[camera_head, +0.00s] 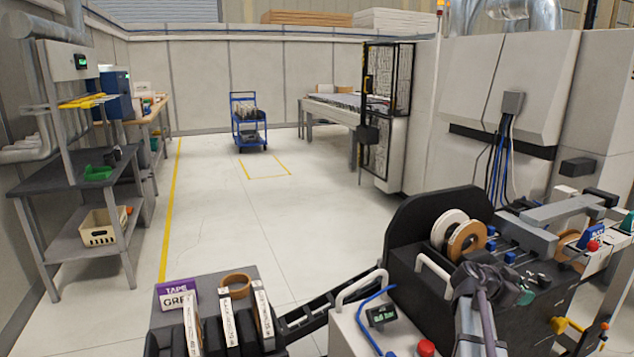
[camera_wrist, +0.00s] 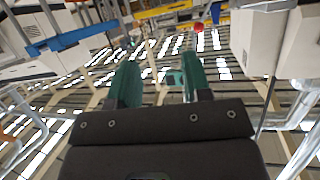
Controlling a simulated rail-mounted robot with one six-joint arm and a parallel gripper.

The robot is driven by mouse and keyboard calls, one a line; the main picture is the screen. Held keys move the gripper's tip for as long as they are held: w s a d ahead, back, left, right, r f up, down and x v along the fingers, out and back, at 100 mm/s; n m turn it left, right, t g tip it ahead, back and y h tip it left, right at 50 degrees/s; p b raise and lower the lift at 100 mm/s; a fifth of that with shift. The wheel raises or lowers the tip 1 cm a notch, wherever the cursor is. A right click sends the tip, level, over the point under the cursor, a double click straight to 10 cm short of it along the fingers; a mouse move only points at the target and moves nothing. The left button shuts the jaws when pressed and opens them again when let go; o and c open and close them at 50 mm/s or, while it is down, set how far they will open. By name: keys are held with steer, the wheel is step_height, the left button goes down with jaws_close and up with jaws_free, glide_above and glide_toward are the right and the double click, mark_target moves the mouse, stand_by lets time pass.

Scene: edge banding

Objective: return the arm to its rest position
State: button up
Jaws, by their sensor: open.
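My gripper (camera_wrist: 160,78) shows in the wrist view with its two green fingers apart. I see nothing held between them. The wrist camera looks up at the slatted roof and its bright gaps. In the head view my arm (camera_head: 482,312) stands at the lower right, in front of a dark machine unit (camera_head: 425,290) that carries a white and a brown tape roll (camera_head: 466,240). The gripper's exact place in the head view is hard to make out among the machine parts.
A tape rack (camera_head: 215,330) with several upright rolls stands at the bottom left of centre. A red button (camera_head: 426,348) and a small display (camera_head: 382,316) sit close to my arm. A blue cart (camera_head: 249,122) stands far back. The middle floor (camera_head: 270,220) is clear.

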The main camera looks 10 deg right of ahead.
steer(key=s+a+f+n+y, duration=0.35)
steer(key=a+n+y, duration=0.2)
steer(key=a, duration=0.85)
steer(key=s+a+f+n+y, duration=0.35)
steer(key=a+n, duration=0.25)
steer(key=a, duration=0.7)
steer(key=s+a+f+n+y, duration=0.35)
steer(key=a+n+y, duration=0.2)
steer(key=a, duration=0.85)
step_height(320, 180, up, 13)
steer(key=w+a+n+p, duration=0.1)
steer(key=a+p, duration=0.1)
steer(key=p, duration=1.1)
steer(key=shift+a+n+h, duration=0.3)
steer(key=shift+a+h, duration=0.05)
steer(key=shift+o, duration=0.3)
steer(key=shift+f, duration=0.1)
